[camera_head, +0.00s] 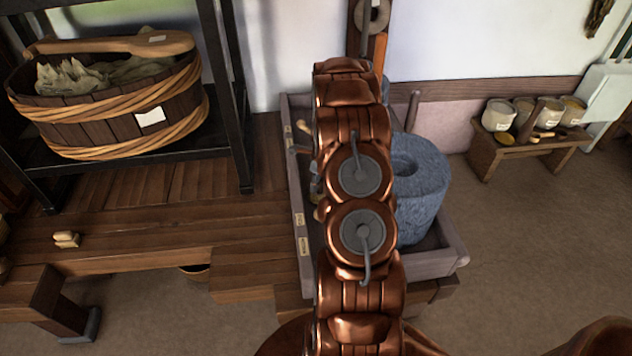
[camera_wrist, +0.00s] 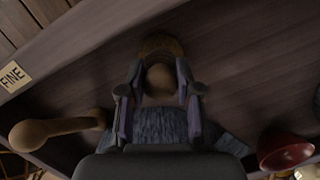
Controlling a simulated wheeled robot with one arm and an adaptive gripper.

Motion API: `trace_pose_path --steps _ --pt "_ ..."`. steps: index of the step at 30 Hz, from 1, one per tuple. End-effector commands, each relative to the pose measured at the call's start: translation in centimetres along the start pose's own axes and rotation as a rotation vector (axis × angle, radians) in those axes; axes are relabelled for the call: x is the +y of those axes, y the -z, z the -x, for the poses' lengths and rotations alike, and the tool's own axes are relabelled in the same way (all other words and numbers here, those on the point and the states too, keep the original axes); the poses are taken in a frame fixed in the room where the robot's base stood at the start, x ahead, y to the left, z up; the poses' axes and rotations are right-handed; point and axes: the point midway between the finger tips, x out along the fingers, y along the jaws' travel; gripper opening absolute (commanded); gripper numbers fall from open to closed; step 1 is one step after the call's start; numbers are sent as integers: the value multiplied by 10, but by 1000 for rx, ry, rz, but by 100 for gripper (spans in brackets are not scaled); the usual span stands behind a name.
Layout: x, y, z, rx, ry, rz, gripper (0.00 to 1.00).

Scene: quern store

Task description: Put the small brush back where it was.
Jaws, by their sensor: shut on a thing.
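In the wrist view my gripper (camera_wrist: 160,95) is shut on the small brush (camera_wrist: 160,78). The brush has a rounded tan wooden part between the fingers and a brown bristly edge (camera_wrist: 160,44) beyond them. The dark wooden tray (camera_wrist: 240,60) lies behind it; I cannot tell whether the brush touches it. In the head view my copper arm hides the gripper and brush, and covers the middle of the wooden tray (camera_head: 455,250).
A blue-grey millstone (camera_head: 425,190) stands in the tray, right of my arm. The wrist view shows a "FINE" label (camera_wrist: 13,76) on the rim, a wooden handle (camera_wrist: 50,131) and a red bowl (camera_wrist: 285,150). A low bench with pots (camera_head: 500,150) stands right; floor between is clear.

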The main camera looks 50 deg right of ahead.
Motion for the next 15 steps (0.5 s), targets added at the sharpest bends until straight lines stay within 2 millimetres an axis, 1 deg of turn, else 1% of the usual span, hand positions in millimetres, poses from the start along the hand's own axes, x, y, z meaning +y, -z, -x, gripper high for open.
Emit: trace_pose_path --steps 10,11,15 --pt "0 0 -2 0 1 1 0" --pt "0 0 -3 0 1 1 34" --pt "0 0 -3 0 1 1 49"
